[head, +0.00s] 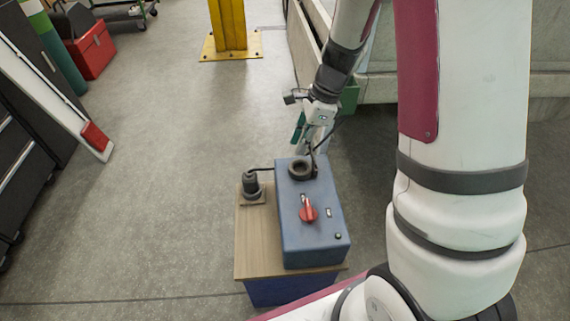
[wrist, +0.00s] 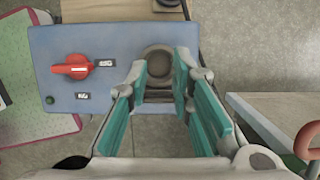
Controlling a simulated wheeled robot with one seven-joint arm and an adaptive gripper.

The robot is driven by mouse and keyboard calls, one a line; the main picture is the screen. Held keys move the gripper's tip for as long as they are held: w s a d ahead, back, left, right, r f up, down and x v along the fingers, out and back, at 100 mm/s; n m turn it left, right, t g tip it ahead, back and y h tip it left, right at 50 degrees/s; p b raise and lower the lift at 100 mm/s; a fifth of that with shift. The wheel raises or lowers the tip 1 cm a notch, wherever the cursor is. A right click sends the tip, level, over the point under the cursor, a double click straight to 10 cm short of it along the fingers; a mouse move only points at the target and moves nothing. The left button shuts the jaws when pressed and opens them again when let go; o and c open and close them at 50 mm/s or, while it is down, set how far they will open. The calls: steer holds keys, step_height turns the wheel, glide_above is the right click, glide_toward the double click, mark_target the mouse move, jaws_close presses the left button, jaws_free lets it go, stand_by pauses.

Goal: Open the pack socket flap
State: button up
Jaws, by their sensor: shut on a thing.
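A blue pack (head: 312,225) sits on a wooden-topped stand, with a round dark socket (head: 301,169) near its far end. In the wrist view the socket ring (wrist: 158,60) faces me, and a grey flap-like piece (wrist: 158,95) lies on its near side. My gripper (head: 314,148) reaches down to the pack's far end. In the wrist view its teal-padded fingers (wrist: 165,75) stand on either side of the flap piece, closed on it at its sides. The exact contact is hard to see. The flap seems swung away from the socket opening.
A red rotary switch (head: 308,213) is on the pack top. A black plug (head: 251,184) stands on the wooden top (head: 257,240) to its left, with a cable. A grey trailer frame (head: 320,60) stands behind my arm.

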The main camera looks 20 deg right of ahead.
steer(key=shift+s+a, duration=0.1)
steer(key=shift+s, duration=0.05)
steer(key=shift+s+d+r, duration=0.1)
steer(key=shift+s+d, duration=0.1)
steer(key=shift+d, duration=0.4)
steer(key=shift+s+d+r, duration=0.1)
steer(key=shift+s+d, duration=0.05)
steer(key=shift+d, duration=0.5)
steer(key=shift+s+d+f, duration=0.15)
steer(key=shift+s+d, duration=0.1)
steer(key=shift+d, duration=0.7)
steer(key=shift+c, duration=1.2)
steer(key=o, duration=0.5)
steer(key=shift+w, duration=0.1)
